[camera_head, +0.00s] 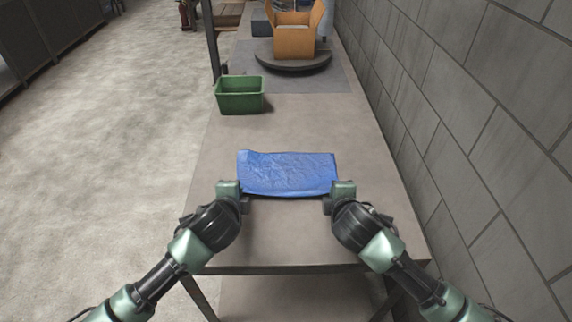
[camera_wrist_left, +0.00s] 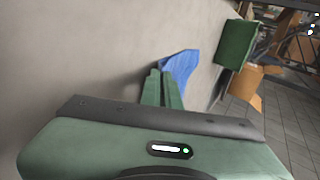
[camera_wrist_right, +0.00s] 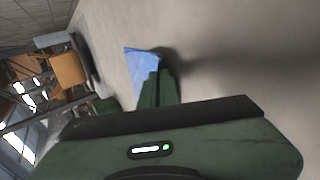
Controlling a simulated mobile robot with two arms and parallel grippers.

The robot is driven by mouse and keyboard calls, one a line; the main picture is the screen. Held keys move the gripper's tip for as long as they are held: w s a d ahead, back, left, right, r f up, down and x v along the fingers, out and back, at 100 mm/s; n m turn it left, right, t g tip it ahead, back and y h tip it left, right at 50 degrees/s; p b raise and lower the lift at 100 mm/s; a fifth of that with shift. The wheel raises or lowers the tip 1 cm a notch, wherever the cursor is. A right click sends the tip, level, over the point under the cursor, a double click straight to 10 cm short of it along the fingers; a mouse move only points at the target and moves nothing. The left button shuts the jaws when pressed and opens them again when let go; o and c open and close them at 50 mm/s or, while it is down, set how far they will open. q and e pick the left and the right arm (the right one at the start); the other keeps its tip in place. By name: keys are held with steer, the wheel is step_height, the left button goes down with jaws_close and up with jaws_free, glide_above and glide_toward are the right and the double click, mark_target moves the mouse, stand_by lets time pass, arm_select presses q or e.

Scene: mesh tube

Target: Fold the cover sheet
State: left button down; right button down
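The cover sheet (camera_head: 288,172) is a crinkled blue rectangle near the middle of the table, wider than it is deep. My left gripper (camera_head: 241,195) is at its near left corner and my right gripper (camera_head: 333,195) is at its near right corner. In the left wrist view the fingers (camera_wrist_left: 161,77) are closed together with the blue sheet (camera_wrist_left: 182,70) coming out at their tips. The right wrist view shows the same, with fingers (camera_wrist_right: 158,77) together against the sheet (camera_wrist_right: 142,68). The sheet's corners between the fingers are hidden.
A green bin (camera_head: 240,96) stands beyond the sheet at the table's left edge. Farther back, an open cardboard box (camera_head: 294,42) sits on a dark round turntable (camera_head: 293,63). A tiled wall (camera_head: 470,120) runs along the right. The grey table (camera_head: 300,125) is bare around the sheet.

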arm_select(q)
steer(key=c, duration=1.3)
jaws_free()
arm_select(e)
steer(key=c, duration=1.3)
jaws_free()
arm_select(q)
steer(key=shift+r, duration=0.25)
arm_select(e)
steer(key=shift+r, duration=0.3)
arm_select(q)
steer(key=s+r, duration=0.4)
steer(key=r, duration=0.1)
steer(key=s+r, duration=0.2)
steer(key=r, duration=0.1)
steer(key=shift+r, duration=0.25)
arm_select(e)
steer(key=s+r, duration=0.4)
steer(key=r, duration=0.1)
steer(key=s+r, duration=0.2)
steer(key=r, duration=0.1)
steer(key=shift+r, duration=0.25)
